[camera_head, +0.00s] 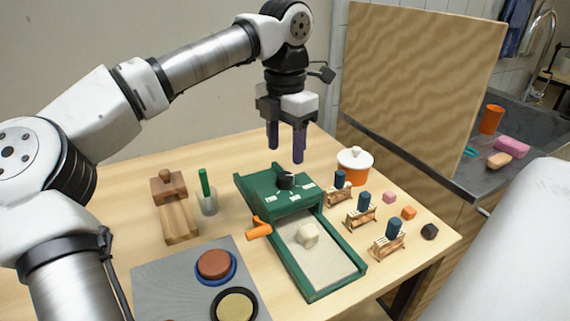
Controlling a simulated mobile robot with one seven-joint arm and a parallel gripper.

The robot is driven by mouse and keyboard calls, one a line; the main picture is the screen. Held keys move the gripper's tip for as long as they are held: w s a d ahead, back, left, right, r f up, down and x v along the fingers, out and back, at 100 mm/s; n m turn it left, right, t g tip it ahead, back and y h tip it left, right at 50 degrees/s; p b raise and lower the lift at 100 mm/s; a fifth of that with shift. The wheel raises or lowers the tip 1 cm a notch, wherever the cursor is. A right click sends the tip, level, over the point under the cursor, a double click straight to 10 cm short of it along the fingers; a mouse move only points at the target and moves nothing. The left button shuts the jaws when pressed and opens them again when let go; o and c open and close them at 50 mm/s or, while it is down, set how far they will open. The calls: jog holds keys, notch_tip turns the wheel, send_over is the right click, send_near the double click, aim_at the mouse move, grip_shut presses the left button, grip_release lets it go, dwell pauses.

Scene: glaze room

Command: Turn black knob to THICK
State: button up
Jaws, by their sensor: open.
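The black knob (286,180) sits on top of the green box (268,204) at the far end of a green-framed tray. Small white labels (308,186) lie around the knob; their words are too small to read. A light mark shows on the knob, but I cannot tell which label it points to. My gripper (286,156) hangs above the knob, pointing down, with its two dark purple fingers apart and nothing between them. The fingertips are clear of the knob.
An orange handle (259,228) sticks out at the green box's left. A pale lump (307,235) lies in the tray. Wooden stands with blue cylinders (363,202) and a white-lidded orange pot (355,165) stand right.

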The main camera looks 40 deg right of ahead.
aim_at(286, 175)
notch_tip(286, 175, up, 8)
jog(key=shift+f, duration=0.2)
jog(key=shift+f, duration=0.1)
dwell(0.5)
